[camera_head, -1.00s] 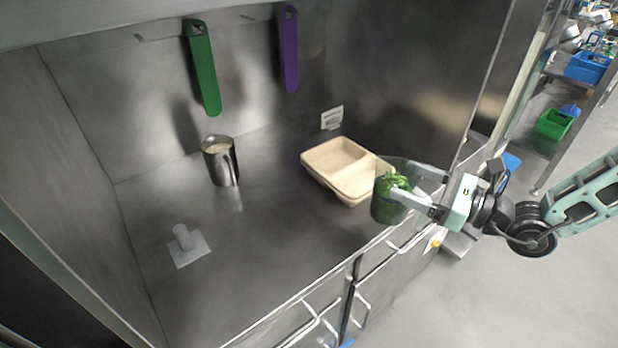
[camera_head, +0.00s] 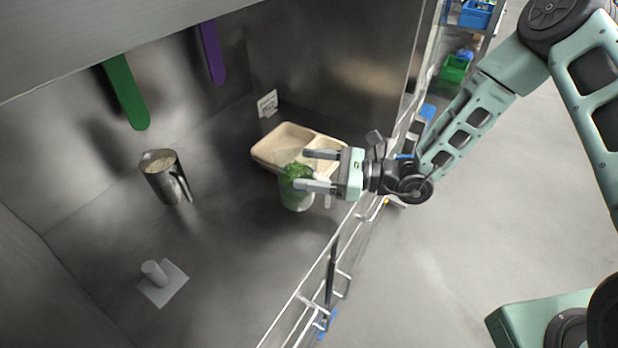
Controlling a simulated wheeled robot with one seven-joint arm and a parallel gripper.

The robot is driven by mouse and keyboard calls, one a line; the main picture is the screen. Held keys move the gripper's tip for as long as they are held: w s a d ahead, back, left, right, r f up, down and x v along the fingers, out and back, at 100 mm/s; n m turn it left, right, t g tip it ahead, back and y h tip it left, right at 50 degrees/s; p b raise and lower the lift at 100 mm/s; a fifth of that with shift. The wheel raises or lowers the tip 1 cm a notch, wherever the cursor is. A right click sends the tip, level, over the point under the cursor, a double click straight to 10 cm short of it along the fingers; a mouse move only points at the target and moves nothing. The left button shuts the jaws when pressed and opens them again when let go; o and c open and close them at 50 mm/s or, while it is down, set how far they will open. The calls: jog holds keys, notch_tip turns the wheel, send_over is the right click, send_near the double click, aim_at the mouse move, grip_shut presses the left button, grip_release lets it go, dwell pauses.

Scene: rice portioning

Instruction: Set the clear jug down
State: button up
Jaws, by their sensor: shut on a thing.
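The clear jug (camera_head: 296,195) holds green leafy contents and stands upright near the counter's front edge, at the front left of the beige tray. My gripper (camera_head: 311,170) reaches in from the right with its fingers on either side of the jug, shut on it. I cannot tell whether the jug's base touches the counter (camera_head: 225,255). The far finger partly overlaps the tray in the picture.
The beige compartment tray (camera_head: 262,153) lies just behind the jug. A steel jug with pale grain (camera_head: 166,180) stands at the left. A grey post on a square plate (camera_head: 161,283) is at the front left. Green (camera_head: 126,92) and purple (camera_head: 211,52) strips hang on the back wall. The middle counter is clear.

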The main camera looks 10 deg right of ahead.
jog(key=shift+f+p, duration=0.4)
jog(key=shift+f, duration=1.55)
jog(key=shift+f, duration=0.15)
jog(key=o, duration=1.7)
